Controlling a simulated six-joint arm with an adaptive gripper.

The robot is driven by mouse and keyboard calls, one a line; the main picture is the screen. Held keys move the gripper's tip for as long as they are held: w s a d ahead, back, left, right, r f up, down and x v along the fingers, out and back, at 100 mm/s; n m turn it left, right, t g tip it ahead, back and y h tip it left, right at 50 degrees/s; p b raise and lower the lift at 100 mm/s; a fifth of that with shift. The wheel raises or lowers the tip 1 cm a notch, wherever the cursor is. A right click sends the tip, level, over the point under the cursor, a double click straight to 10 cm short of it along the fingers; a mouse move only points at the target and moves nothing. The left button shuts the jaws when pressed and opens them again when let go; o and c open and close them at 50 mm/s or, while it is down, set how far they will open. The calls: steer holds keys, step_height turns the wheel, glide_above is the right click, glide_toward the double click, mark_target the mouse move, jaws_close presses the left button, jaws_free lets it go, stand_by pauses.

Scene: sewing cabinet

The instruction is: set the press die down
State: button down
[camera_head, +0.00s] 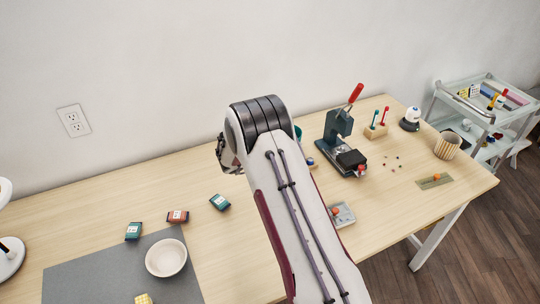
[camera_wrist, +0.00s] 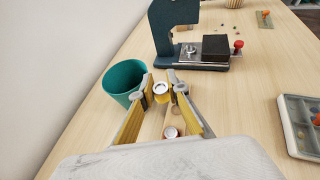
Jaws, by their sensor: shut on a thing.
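My gripper (camera_wrist: 162,84) is in the wrist view, its two yellow-lined fingers converging on a small round piece with a pale ring-shaped top and yellow side, which looks like the press die (camera_wrist: 161,91). The die is held between the fingertips, above or close to the wooden table; the exact gap under it cannot be told.
A teal cup (camera_wrist: 124,78) stands just left of the fingers. A small red-and-white round piece (camera_wrist: 171,132) shows between them, nearer the wrist. A grey compartment tray (camera_wrist: 300,125) lies to the right. Bare tabletop (camera_wrist: 240,95) is between fingers and tray.

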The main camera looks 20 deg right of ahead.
steer(key=w+a+r, duration=0.1)
steer(key=w+a, duration=0.5)
steer(key=w, duration=0.3)
steer(key=shift+w+r+n+t, duration=0.2)
steer(key=shift+n+t, duration=0.1)
steer(key=shift+n, duration=0.1)
steer(key=shift+f, duration=3.15)
steer(key=shift+f, duration=1.85)
steer(key=shift+f, duration=0.15)
